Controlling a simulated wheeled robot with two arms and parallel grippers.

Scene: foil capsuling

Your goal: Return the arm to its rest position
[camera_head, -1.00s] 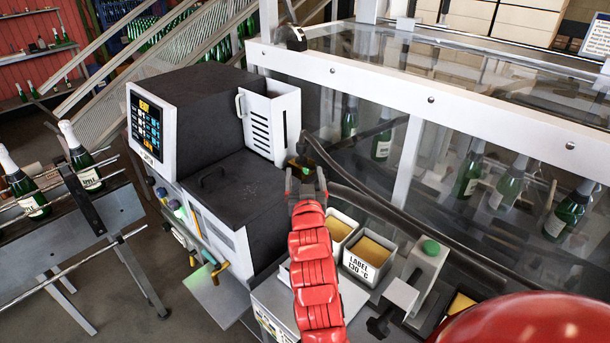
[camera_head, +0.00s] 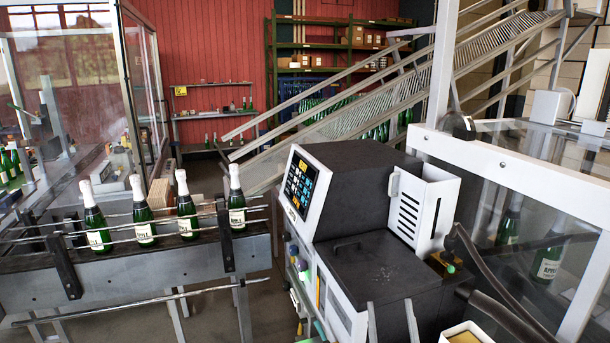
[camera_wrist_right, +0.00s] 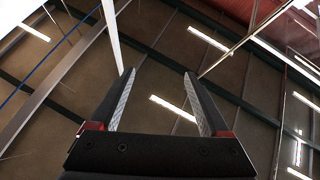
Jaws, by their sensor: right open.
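My right gripper (camera_head: 390,303) shows at the bottom edge of the head view. Only the upper parts of its two pale fingers are seen, apart and in front of the black and white machine (camera_head: 365,215). In the right wrist view the gripper (camera_wrist_right: 160,75) is open with nothing between its fingers. Behind it is the ceiling with its lamps, so it points upward. The rest of my right arm is out of the head view. My left gripper is in neither view now.
A conveyor (camera_head: 150,268) with several green bottles stands at left. A white slotted holder (camera_head: 424,207) is on the machine's right side. Dark hoses (camera_head: 495,285) and a container (camera_head: 466,335) lie at lower right. A glass-sided enclosure (camera_head: 560,180) stands at right.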

